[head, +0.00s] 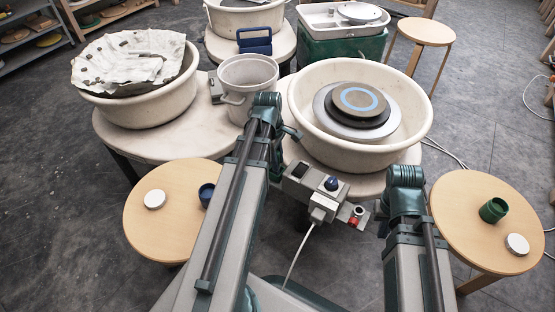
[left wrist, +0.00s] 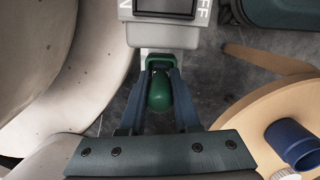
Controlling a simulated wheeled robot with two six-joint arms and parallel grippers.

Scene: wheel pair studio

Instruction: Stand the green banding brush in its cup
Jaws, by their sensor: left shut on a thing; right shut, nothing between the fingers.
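In the left wrist view my left gripper (left wrist: 161,72) is shut on a dark green rounded thing, which looks like the green banding brush (left wrist: 159,93). Its far end and any bristles are hidden. In the head view my left arm hides these fingers and the brush. A green cup (head: 493,210) is on the right wooden stool, well apart from the left gripper. A blue cup (head: 207,194) is on the left stool, partly behind my left arm; it also shows in the left wrist view (left wrist: 291,143). My right arm shows in the head view, but its fingers do not.
White discs lie on the left stool (head: 154,199) and right stool (head: 517,244). A wheel basin (head: 304,112) with a round bat stands ahead, another basin (head: 184,97) at left. A bucket (head: 246,75) stands between them. A grey control box (head: 300,190) sits between my arms.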

